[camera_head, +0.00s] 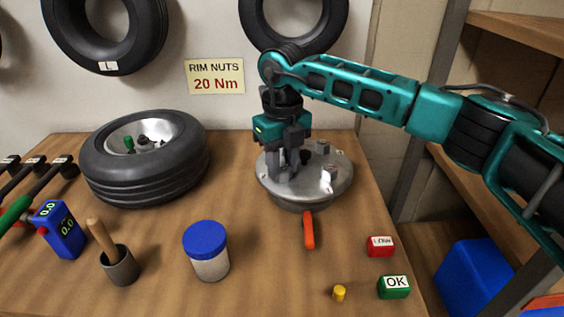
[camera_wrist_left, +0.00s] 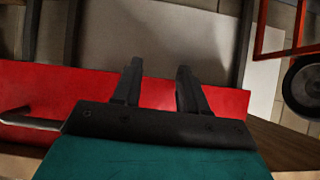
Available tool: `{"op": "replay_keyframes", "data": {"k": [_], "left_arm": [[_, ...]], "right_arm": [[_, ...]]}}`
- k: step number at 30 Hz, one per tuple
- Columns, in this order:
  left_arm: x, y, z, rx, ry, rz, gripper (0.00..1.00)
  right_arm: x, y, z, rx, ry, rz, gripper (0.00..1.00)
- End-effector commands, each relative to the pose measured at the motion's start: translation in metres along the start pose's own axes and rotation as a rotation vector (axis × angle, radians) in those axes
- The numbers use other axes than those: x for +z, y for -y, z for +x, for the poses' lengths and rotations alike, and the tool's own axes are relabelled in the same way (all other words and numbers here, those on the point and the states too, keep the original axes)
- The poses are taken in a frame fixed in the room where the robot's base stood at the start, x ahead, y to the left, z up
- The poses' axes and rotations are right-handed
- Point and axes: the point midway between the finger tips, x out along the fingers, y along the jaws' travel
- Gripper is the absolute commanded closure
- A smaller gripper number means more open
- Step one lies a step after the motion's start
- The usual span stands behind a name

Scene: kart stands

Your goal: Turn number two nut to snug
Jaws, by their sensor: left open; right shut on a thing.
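A round metal rim plate (camera_head: 310,196) lies on the wooden bench. Two nuts show on it: one at the back (camera_head: 323,147) and one at the right (camera_head: 328,173). I cannot read numbers on them. My right gripper (camera_head: 288,171) points down over the plate's left part, shut on what seems to be a rim nut; its fingers hide it. A dark upright piece stands just right of the fingers. My left gripper (camera_wrist_left: 158,80) is outside the head view; in the left wrist view it is open and empty above a red surface.
An orange handle (camera_head: 308,230) sticks out from the plate's front. A tyre (camera_head: 146,183) lies at the left. A blue-lidded jar (camera_head: 207,252), a cup with a wooden handle (camera_head: 122,266), blue gauge (camera_head: 60,229), red block (camera_head: 380,246) and green OK block (camera_head: 394,287) stand in front.

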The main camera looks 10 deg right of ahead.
Motion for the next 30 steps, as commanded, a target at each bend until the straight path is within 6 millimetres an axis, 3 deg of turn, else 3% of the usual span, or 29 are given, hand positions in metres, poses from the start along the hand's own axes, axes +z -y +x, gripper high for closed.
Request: {"op": "replay_keyframes", "data": {"k": [15,30], "left_arm": [[0.0000,-0.0004,-0.0029,0.000,0.005,-0.001,0.57],[-0.0003,-0.0005,-0.0036,0.001,0.006,-0.001,0.57]], "right_arm": [[-0.0001,0.0026,-0.0016,-0.001,0.001,0.421,0.99],[-0.0003,0.0030,-0.0014,0.000,0.002,0.562,0.99]]}}
